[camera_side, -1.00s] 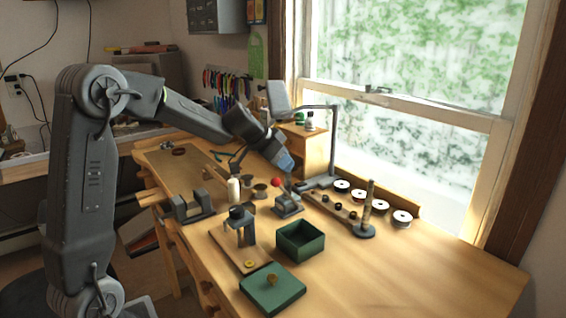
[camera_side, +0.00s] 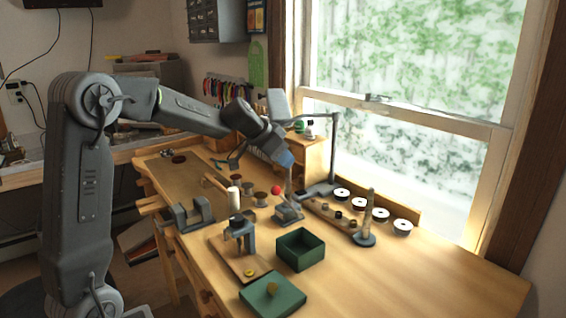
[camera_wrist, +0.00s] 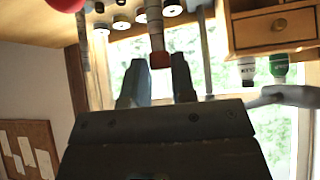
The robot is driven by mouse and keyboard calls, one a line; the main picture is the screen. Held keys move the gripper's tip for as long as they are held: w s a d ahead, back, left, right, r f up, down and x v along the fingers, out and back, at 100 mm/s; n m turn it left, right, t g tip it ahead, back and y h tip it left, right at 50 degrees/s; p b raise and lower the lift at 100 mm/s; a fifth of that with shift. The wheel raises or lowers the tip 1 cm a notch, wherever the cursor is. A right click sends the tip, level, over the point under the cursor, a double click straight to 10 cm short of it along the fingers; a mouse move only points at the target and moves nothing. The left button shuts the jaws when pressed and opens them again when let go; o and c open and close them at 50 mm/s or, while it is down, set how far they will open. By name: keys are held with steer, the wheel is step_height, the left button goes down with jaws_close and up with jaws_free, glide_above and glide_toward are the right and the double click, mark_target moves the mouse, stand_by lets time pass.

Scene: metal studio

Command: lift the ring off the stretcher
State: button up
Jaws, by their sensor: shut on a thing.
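The stretcher (camera_side: 288,214) is a small grey tool with a red ball on its lever, standing mid-bench in the side view. Its segmented post (camera_wrist: 155,28) shows in the wrist view. The ring (camera_wrist: 160,60) is a small reddish-brown piece at the free end of that post. My gripper (camera_wrist: 160,68) has a finger on each side of the ring and is shut on it.
The red ball (camera_side: 276,190) and lamp pole (camera_side: 334,150) stand near my gripper. An upright post (camera_side: 369,212) on a round base and several spools (camera_side: 402,226) are to the right. A green box (camera_side: 300,262) stands in front. The bench's right front is clear.

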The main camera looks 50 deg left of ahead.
steer(key=shift+r, duration=0.2)
steer(key=shift+r, duration=0.75)
